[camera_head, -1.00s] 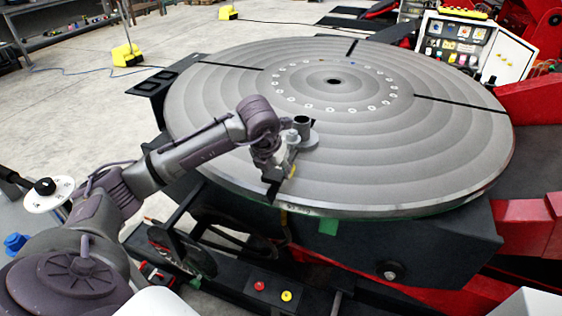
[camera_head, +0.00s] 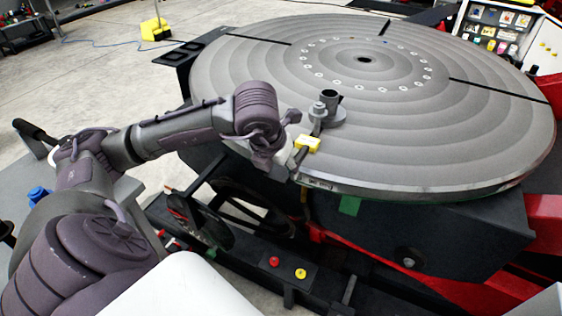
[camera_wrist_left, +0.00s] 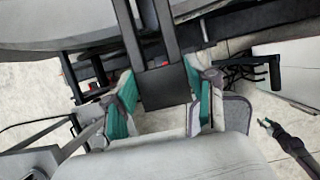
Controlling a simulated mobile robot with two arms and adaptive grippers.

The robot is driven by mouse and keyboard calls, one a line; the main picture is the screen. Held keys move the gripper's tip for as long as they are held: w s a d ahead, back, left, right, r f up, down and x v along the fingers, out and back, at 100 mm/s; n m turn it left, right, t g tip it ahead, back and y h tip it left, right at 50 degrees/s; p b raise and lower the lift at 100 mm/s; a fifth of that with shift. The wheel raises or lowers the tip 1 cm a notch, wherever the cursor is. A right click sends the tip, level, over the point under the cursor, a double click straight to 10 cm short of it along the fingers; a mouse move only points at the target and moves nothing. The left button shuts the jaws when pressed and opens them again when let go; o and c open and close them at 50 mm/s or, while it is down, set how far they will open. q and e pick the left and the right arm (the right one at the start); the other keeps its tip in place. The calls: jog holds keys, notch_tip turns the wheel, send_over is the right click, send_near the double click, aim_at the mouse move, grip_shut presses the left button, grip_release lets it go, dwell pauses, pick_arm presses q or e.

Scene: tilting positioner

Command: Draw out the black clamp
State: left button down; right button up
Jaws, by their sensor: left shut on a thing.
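The black clamp (camera_wrist_left: 165,88) is a dark block with two prongs, seen in the left wrist view between the teal fingertips of my left gripper (camera_wrist_left: 163,102). The gripper is shut on it. In the head view my left gripper (camera_head: 268,156) is at the near left rim of the round grey turntable (camera_head: 420,150), and the arm and wrist hide most of the clamp. I cannot tell there whether the clamp is clear of the rim.
A grey cylindrical fixture (camera_head: 328,108) stands on the turntable right beside the gripper, with a yellow block (camera_head: 307,143) near the rim. Red and yellow buttons (camera_head: 287,268) are on a dark base below. Open floor lies to the left.

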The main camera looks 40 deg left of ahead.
pick_arm(q)
jog(key=shift+r, duration=0.1)
jog(key=s+d+b, duration=0.2)
jog(key=s+b, duration=0.5)
jog(key=b, duration=0.4)
jog(key=shift+s, duration=0.35)
pick_arm(e)
jog(key=w+f, duration=0.3)
jog(key=f, duration=0.7)
jog(key=shift+a, duration=0.2)
dwell(0.7)
pick_arm(q)
jog(key=shift+s, duration=0.25)
pick_arm(e)
jog(key=shift+w+a, duration=0.15)
jog(key=shift+w, duration=0.05)
jog(key=shift+w+r, duration=0.1)
dwell(0.4)
